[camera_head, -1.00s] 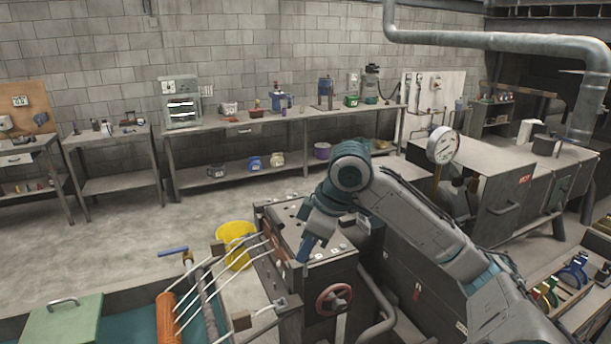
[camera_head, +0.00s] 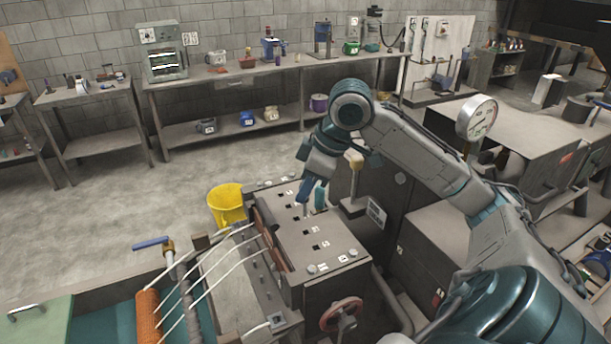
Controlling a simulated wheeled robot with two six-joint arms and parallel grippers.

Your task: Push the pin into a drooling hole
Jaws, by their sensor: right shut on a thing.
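My right gripper (camera_head: 312,199) points down over the far part of the grey block's top (camera_head: 318,253). It is shut on a small thin thing, probably the pin, which is mostly hidden between the fingers. I cannot tell whether its lower end is in a hole or above it. Several small dark square holes with white labels (camera_head: 325,244) lie along the block top. Several white strands (camera_head: 212,272) run from the block's left side to an orange mesh roll (camera_head: 148,318). I cannot make out which hole drools. My left gripper is out of view.
A yellow bucket (camera_head: 227,204) stands behind the block on the left. A lever with a pale knob (camera_head: 355,160) stands close to the right of my gripper. A red handwheel (camera_head: 341,314) is on the block's front, and a dial gauge (camera_head: 477,118) stands at right.

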